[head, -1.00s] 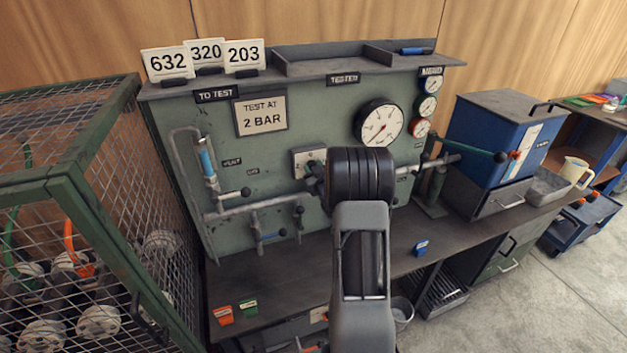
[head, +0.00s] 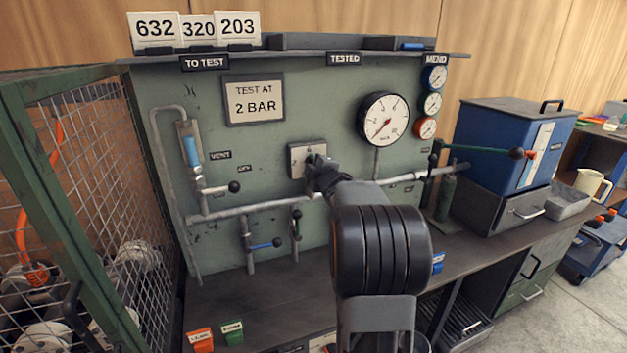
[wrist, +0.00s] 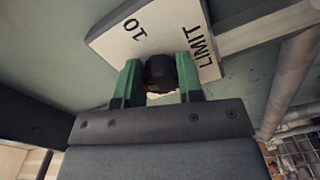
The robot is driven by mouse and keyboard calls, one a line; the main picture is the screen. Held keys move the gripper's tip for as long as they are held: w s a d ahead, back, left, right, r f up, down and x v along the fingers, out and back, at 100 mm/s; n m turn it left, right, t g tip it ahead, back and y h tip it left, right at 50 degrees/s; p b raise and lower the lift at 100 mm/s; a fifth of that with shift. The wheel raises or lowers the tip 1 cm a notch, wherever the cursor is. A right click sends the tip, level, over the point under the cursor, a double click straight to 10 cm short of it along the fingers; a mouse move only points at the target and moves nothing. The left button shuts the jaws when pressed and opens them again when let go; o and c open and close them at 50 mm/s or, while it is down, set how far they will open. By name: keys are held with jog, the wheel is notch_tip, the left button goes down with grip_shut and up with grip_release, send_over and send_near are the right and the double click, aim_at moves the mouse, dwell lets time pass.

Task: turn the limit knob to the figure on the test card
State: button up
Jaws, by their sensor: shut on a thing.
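The test card (head: 254,101) on the green panel reads "TEST AT 2 BAR". The limit knob (wrist: 161,72) is dark and faceted, on a white plate (wrist: 128,38) marked "10" and "LIMIT"; the plate also shows in the head view (head: 299,154). My gripper (wrist: 160,82) has its green fingers on both sides of the knob, shut on it. In the head view my gripper (head: 318,172) is at the plate's lower right, and it hides most of the knob. The knob's pointer and its setting cannot be read.
A large white gauge (head: 384,118) is right of the plate. A grey pipe (head: 260,207) with several black-knobbed valve levers runs below. A wire cage (head: 110,200) stands at left, and a blue box (head: 505,145) at right on the bench.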

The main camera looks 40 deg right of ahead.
jog(key=n+b, duration=0.5)
jog(key=shift+n, duration=0.3)
jog(key=n+b, duration=0.4)
jog(key=n, duration=0.1)
jog(key=shift+r, duration=0.1)
jog(key=n+b, duration=0.3)
jog(key=n, duration=0.2)
jog(key=shift+a+r+n, duration=0.1)
jog(key=shift+a+n, duration=0.05)
jog(key=shift+n, duration=0.25)
jog(key=n+b, duration=0.2)
jog(key=n, duration=0.2)
jog(key=shift+w+a+r+n, duration=0.1)
jog(key=shift+n, duration=0.7)
jog(key=o, duration=0.9)
